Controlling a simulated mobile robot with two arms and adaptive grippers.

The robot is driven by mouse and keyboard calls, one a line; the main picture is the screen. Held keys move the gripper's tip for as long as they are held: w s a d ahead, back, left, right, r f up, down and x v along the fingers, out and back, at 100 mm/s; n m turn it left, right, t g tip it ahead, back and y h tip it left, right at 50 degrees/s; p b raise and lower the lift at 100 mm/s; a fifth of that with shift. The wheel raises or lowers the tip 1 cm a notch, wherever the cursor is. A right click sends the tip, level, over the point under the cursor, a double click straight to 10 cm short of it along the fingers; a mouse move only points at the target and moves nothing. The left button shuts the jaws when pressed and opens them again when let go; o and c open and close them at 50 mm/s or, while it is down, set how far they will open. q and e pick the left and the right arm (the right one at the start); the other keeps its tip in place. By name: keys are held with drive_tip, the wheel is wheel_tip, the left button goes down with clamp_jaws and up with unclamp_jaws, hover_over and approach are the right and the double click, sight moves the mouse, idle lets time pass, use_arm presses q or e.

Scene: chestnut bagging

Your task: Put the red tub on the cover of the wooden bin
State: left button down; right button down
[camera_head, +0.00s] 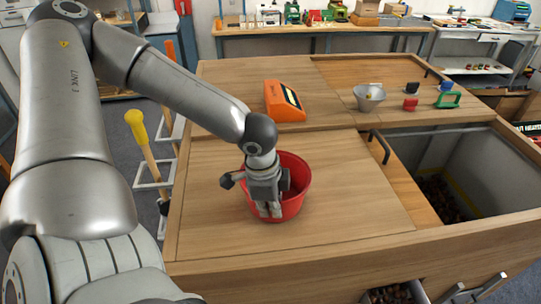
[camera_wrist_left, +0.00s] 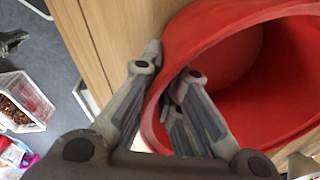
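The red tub (camera_head: 302,172) stands upright on the wooden cover (camera_head: 222,215) of the bin, in the near left part of the head view. Whether its base rests fully on the cover is hidden. My left gripper (camera_head: 268,208) points down at the tub's near left side. In the left wrist view, its fingers (camera_wrist_left: 168,75) straddle the tub's wall (camera_wrist_left: 240,30), one outside and one inside, closed in on the rim. The tub looks empty where its inside shows.
The open bin compartment (camera_head: 445,145) with dark chestnuts lies right of the cover, beside a black handle (camera_head: 379,147). An orange scale (camera_head: 284,101) and a metal funnel (camera_head: 369,97) stand behind. Grey metal parts (camera_head: 478,289) show at lower right.

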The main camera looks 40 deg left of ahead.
use_arm(q)
drive_tip(key=shift+f, duration=0.1)
drive_tip(key=c, duration=1.6)
unclamp_jaws()
drive_tip(key=shift+c, duration=0.2)
drive_tip(key=shift+r, duration=0.35)
wheel_tip(320, 180, up, 12)
drive_tip(key=s, duration=0.1)
drive_tip(key=shift+s+f+p, duration=0.25)
drive_tip(key=shift+s+p, duration=0.1)
drive_tip(key=shift+p, duration=0.05)
drive_tip(key=shift+a, duration=0.1)
